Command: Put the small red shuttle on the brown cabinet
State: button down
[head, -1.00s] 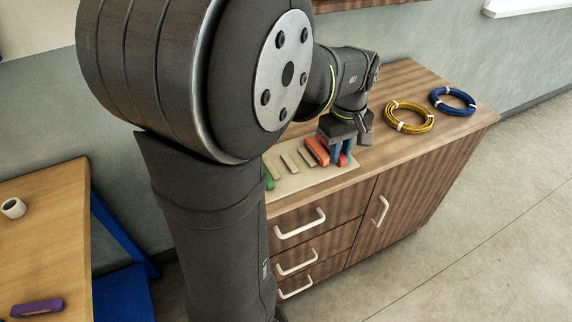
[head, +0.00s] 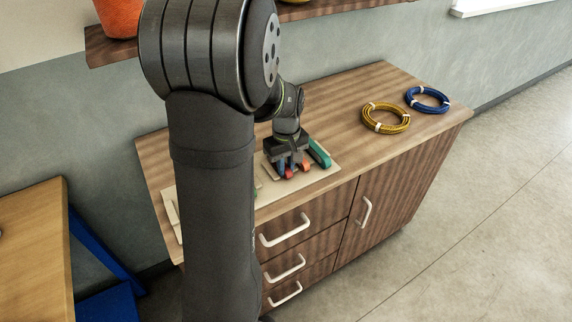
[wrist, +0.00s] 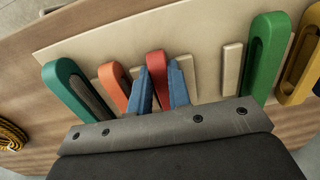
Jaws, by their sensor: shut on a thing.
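The small red shuttle (wrist: 158,72) is between the blue fingertips of my gripper (wrist: 161,85) in the wrist view. My gripper is shut on it. In the head view my gripper (head: 289,163) points down at a cream board (head: 326,177) on the brown cabinet (head: 340,100), and the red shuttle (head: 289,173) shows low between the fingers. I cannot tell whether the shuttle touches the board. An orange shuttle (wrist: 113,85) is close beside it, with a green shuttle (wrist: 68,88) beyond.
Another green shuttle (wrist: 263,55) and a yellow one (wrist: 298,65) are to the right in the wrist view, past bare pale slats (wrist: 232,68). Yellow (head: 386,118) and blue (head: 427,100) coils lie on the cabinet's right. The cabinet top behind the board is clear.

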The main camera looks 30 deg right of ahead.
jog(key=c, duration=1.3)
grip_release()
jog(key=shift+f, duration=0.1)
jog(key=shift+c, duration=0.2)
notch_tip(320, 180, up, 12)
jog(key=shift+r, duration=0.2)
jog(key=shift+f, duration=0.1)
notch_tip(320, 180, down, 13)
jog(key=shift+r, duration=2.3)
jog(key=shift+f, duration=0.1)
